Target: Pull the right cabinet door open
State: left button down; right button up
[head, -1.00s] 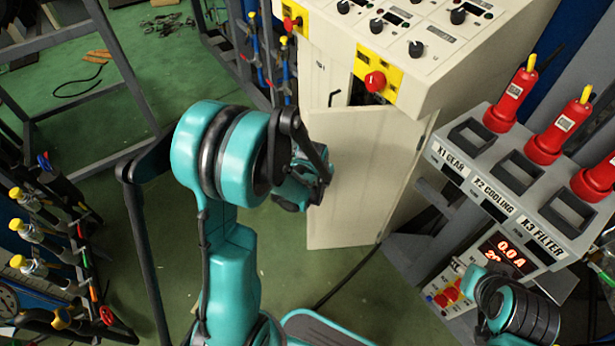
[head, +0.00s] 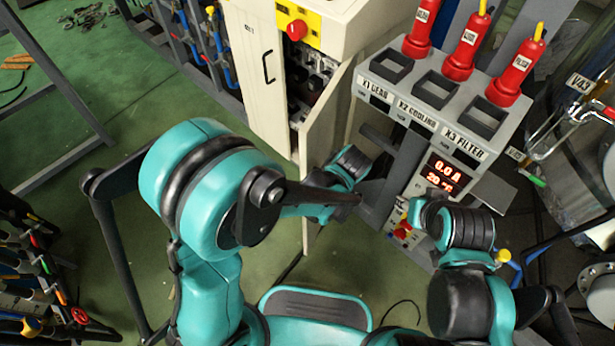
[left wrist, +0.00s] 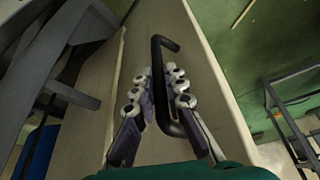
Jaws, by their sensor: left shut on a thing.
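The right cabinet door (head: 328,115) is a cream panel swung out from the white cabinet (head: 345,12), standing edge-on in the head view. The cabinet interior (head: 312,80) shows dark parts behind it. In the left wrist view, the door panel (left wrist: 200,60) fills the middle and carries a black bar handle (left wrist: 158,60). My left gripper (left wrist: 160,85) is shut on this handle, one finger on each side. In the head view my left wrist (head: 345,170) is by the door; its fingertips are hidden. My right arm (head: 465,250) is at the lower right; its gripper is not visible.
A grey console (head: 440,100) with red bottles (head: 467,55) and a lit display (head: 442,173) stands close to the right of the open door.

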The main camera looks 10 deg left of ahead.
pick_arm(q)
jog(key=shift+d, duration=1.5)
jog(key=c, duration=1.6)
grip_release()
jog(key=shift+w, duration=0.1)
jog(key=shift+o, duration=0.2)
jog(key=v, duration=1.2)
